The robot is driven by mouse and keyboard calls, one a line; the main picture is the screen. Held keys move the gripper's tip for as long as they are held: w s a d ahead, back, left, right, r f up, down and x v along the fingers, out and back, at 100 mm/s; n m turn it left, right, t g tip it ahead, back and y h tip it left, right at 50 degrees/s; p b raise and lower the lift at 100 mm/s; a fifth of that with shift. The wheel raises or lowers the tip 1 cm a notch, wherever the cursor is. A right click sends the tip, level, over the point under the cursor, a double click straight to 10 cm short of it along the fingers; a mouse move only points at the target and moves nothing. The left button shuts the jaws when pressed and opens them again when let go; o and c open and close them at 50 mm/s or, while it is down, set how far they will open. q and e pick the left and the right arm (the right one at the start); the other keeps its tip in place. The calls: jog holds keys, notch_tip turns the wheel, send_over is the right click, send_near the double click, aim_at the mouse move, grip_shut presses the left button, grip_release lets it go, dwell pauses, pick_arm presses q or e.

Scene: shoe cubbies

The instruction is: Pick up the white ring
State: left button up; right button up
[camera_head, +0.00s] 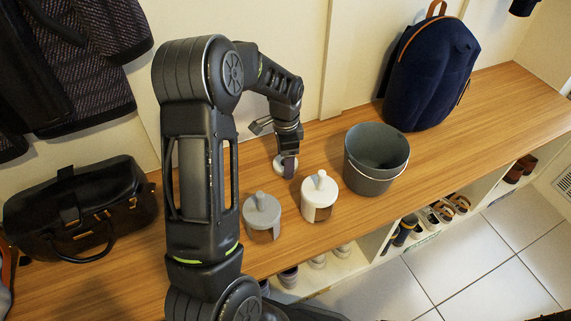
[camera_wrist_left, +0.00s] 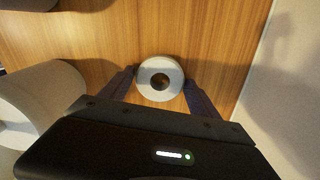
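The white ring (camera_head: 279,163) is near the back of the wooden bench top, at my left gripper (camera_head: 287,163). In the left wrist view the ring (camera_wrist_left: 160,78) shows face-on with a dark hole. The fingers of my left gripper (camera_wrist_left: 159,82) lie on either side of it, their tips close to its outer edge. I cannot tell whether they touch it or whether it is off the wood. One finger hides part of the ring in the head view. My right gripper is not in view.
A grey lidded canister (camera_head: 262,217) and a white one (camera_head: 319,197) stand in front of the ring. A grey bucket (camera_head: 374,161) is to the right, then a navy backpack (camera_head: 434,75). A black bag (camera_head: 82,211) sits left. Shoes fill the cubbies below.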

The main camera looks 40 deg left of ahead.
pick_arm(q)
jog(key=c, duration=1.1)
notch_tip(320, 180, up, 10)
jog(key=p, duration=0.3)
jog(key=shift+r, duration=0.15)
dwell(0.3)
